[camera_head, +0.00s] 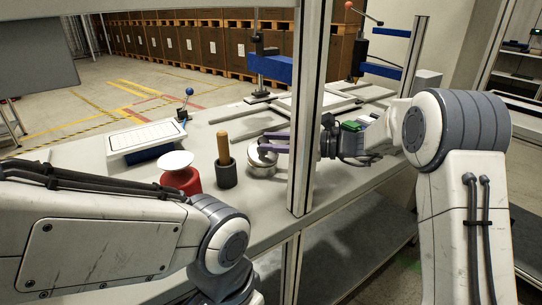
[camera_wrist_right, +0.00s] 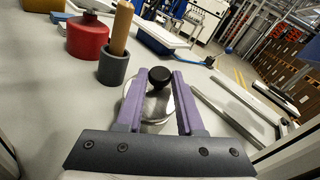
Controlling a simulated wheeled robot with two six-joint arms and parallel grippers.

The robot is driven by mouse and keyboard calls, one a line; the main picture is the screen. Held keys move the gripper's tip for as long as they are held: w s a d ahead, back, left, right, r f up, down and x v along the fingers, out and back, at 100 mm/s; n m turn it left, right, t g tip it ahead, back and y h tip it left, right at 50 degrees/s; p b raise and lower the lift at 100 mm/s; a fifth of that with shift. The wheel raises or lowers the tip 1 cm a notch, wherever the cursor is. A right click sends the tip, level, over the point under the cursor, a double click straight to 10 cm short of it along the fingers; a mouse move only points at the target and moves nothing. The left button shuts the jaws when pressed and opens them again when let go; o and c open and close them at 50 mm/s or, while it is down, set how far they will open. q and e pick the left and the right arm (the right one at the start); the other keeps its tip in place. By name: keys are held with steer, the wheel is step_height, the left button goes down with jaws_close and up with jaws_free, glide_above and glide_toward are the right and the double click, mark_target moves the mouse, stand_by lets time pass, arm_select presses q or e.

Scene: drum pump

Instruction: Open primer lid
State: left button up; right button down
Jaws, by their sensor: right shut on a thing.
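The primer pot (camera_head: 262,165) is a round metal pot on the bench, and its shiny lid (camera_wrist_right: 158,108) has a black knob (camera_wrist_right: 160,76). My right gripper (camera_head: 257,144) reaches in from the right at lid height. In the right wrist view its two purple fingers (camera_wrist_right: 154,82) lie on either side of the lid, with the knob near the fingertips. The fingers are shut on the lid, and it appears to sit level at the pot. Whether a gap separates lid and pot is hard to see. My left arm shows at the lower left; its gripper is out of view.
A dark grey cup (camera_head: 226,175) with a wooden handle (camera_head: 223,147) stands just left of the pot. A red container (camera_head: 181,181) with a white top is further left. A white-topped box (camera_head: 147,137) lies behind. An upright metal post (camera_head: 310,110) stands in front of my right gripper.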

arm_select(q)
steer(key=shift+f+b, duration=1.4)
steer(key=shift+f, duration=0.5)
arm_select(e)
steer(key=shift+s+d+r+n+t+y, duration=0.1)
steer(key=shift+s+d+n+t+y, duration=0.1)
steer(key=shift+d+n+y, duration=0.15)
steer(key=shift+s+d+r+n+t+y, duration=0.1)
steer(key=shift+n+t+y, duration=0.15)
steer(key=shift+y, duration=0.2)
steer(key=c, duration=0.5)
jaws_free()
steer(key=shift+c, duration=0.2)
steer(key=shift+g, duration=0.25)
steer(key=shift+s, duration=0.1)
arm_select(q)
steer(key=shift+r+p, duration=0.5)
arm_select(e)
steer(key=v, duration=1)
steer(key=shift+d+f, duration=0.15)
steer(key=shift+d, duration=0.05)
